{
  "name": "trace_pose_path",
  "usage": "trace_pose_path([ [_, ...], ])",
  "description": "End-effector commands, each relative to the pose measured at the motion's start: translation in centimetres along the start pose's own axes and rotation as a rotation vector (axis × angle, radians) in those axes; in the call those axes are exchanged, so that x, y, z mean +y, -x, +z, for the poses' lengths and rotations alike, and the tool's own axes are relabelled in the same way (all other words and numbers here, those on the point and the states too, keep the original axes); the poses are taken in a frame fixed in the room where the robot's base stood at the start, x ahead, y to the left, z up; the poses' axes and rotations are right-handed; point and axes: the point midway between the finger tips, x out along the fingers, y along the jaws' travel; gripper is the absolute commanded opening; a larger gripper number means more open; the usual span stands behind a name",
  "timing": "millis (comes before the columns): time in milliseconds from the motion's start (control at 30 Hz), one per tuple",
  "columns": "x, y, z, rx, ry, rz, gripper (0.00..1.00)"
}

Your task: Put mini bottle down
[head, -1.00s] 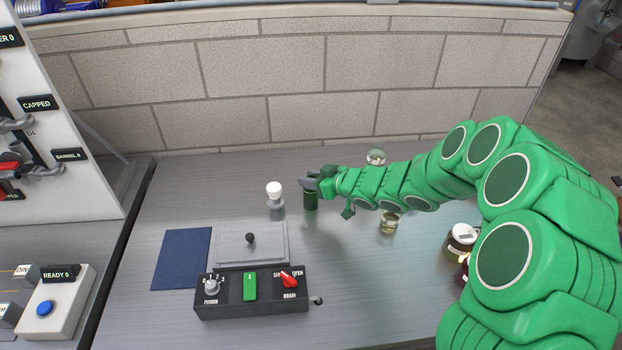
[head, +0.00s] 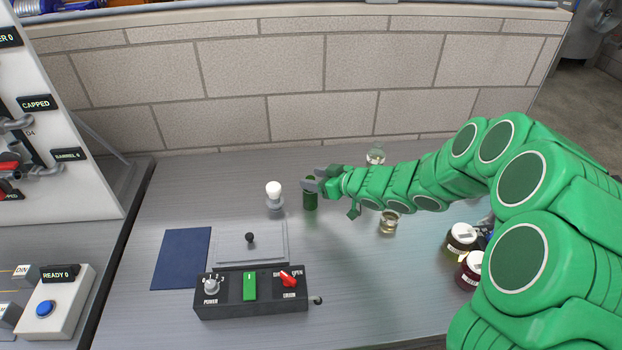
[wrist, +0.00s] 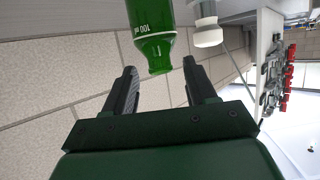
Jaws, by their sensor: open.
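The mini bottle (head: 311,199) is dark green and stands upright on the bench, right of a small white-topped object. In the wrist view the bottle (wrist: 152,28) is bright green with a "100 ml" marking and shows upside down. My gripper (head: 314,178) is open at the bottle's upper end. In the wrist view the open jaws (wrist: 159,68) stand apart on either side of the bottle's neck end, with gaps on both sides. Part of the bottle's top is hidden by a finger in the head view.
The white-topped object (head: 274,194) stands close left of the bottle. A clear glass jar (head: 389,223) and a clear round object (head: 376,156) are near my arm. A control box (head: 250,291), grey plate (head: 265,244) and blue mat (head: 181,259) lie in front. A brick wall (head: 300,80) closes the back.

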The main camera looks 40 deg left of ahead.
Motion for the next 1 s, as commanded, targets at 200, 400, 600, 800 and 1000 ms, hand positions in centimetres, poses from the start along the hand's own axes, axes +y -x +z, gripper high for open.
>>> trace_pose_path([
  [200,-0.1,2.5,0.0,0.0,-0.001,-0.001,0.56],
  [400,0.0,4.8,0.1,-0.001,0.0,0.0,0.56],
  [600,0.1,7.1,0.1,-0.003,0.001,0.002,0.56],
  [800,-0.1,8.9,0.0,0.0,-0.001,-0.001,0.56],
  [1000,-0.1,9.8,0.1,-0.001,-0.002,-0.002,0.56],
])
